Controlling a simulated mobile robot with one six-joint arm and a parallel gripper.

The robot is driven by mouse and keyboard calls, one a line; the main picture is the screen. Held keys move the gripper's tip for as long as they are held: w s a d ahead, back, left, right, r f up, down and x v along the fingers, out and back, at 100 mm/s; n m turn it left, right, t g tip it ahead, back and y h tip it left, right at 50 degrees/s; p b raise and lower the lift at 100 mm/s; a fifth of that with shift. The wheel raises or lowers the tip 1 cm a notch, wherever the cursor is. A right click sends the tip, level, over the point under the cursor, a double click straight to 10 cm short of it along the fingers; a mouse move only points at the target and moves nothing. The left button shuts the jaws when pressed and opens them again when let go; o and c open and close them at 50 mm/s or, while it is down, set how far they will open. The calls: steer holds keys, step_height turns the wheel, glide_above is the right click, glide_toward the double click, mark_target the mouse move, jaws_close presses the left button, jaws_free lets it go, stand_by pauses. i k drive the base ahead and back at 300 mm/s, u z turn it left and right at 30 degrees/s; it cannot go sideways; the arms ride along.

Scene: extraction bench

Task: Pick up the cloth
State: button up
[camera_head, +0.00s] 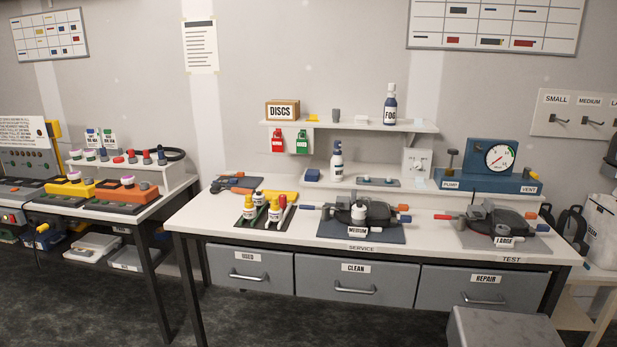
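I cannot pick out a cloth for certain. A small blue block-like piece (312,175) lies at the back of the bench, left of a spray bottle (337,162); I cannot tell whether it is folded cloth. A small pale piece (361,119) lies on the wall shelf (420,126), too small to identify. The grey drawers under the bench, marked USED (248,272), CLEAN (352,281) and REPAIR (477,292), are shut, so their insides are hidden. My gripper is not in view.
The white workbench (215,215) carries a dark tray of small bottles (260,212), a device marked MEDIUM (362,218), another marked LARGE (500,228) and a gauge unit (488,165). A grey box (505,330) stands before the REPAIR drawer. Floor shows at front left.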

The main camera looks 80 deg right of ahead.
mark_target(310, 175)
steer(key=i, duration=0.95)
steer(key=u, duration=0.95)
steer(key=k, duration=0.1)
steer(key=z, duration=3.05)
steer(key=i, duration=0.6)
steer(key=u, duration=0.05)
